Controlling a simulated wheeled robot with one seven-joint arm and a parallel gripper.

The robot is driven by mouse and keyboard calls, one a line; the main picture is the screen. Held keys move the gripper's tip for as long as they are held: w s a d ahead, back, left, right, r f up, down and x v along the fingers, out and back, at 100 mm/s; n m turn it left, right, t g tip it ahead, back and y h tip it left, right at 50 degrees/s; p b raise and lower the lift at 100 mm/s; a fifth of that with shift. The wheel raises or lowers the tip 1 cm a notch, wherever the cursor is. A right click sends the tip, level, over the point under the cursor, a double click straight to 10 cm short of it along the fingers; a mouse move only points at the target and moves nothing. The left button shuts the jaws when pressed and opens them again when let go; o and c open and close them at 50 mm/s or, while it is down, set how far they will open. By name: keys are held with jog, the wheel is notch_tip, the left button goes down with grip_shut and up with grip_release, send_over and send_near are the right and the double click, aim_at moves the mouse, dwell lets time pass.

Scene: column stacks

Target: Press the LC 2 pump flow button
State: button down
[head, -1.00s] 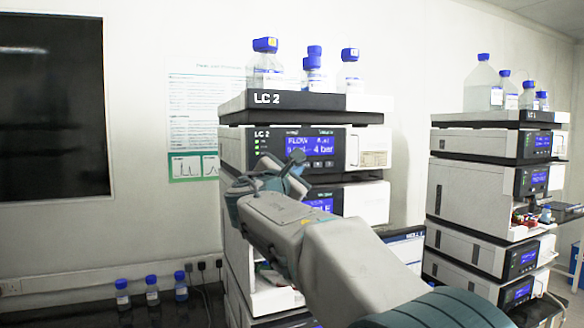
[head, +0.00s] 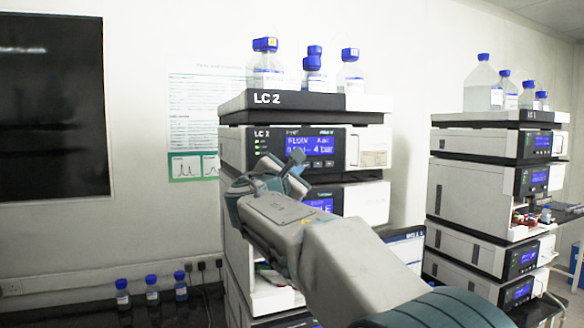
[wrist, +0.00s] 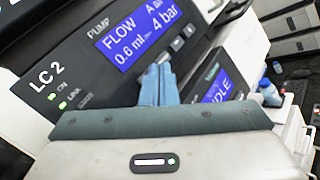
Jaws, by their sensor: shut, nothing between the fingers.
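The LC 2 pump (head: 240,149) is the black-fronted module under the top tray of the middle stack. Its lit blue display (wrist: 137,35) reads FLOW, 0.6 ml and 4 bar in the wrist view. Small grey buttons (wrist: 177,45) sit in a row along the display's lower edge; two show to the right of my fingertips. My gripper (wrist: 158,70) is shut and empty, its blue fingers pointing at that row. It also shows in the head view (head: 297,157), in front of the pump panel. The fingers hide part of the row, and I cannot tell whether they touch a button.
A second module with a blue display (wrist: 215,88) sits just below the pump, close to my fingers. Bottles with blue caps (head: 266,62) stand on the stack's top tray. Another instrument stack (head: 470,190) stands to the right, with a gap between.

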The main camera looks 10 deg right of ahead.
dwell(0.4)
jog(key=shift+w+a, duration=0.1)
jog(key=shift+w, duration=0.35)
jog(key=shift+w+a, duration=0.1)
jog(key=shift+w, duration=0.25)
dwell(0.6)
jog(key=shift+s+d+b, duration=0.2)
jog(key=shift+s+b, duration=0.15)
jog(key=shift+s, duration=0.45)
jog(key=shift+s, duration=0.1)
jog(key=s+b, duration=0.1)
jog(key=s, duration=0.1)
jog(key=s+d+b, duration=0.1)
jog(key=s, duration=0.1)
jog(key=shift+s+d+b, duration=0.15)
jog(key=shift+s+b, duration=0.15)
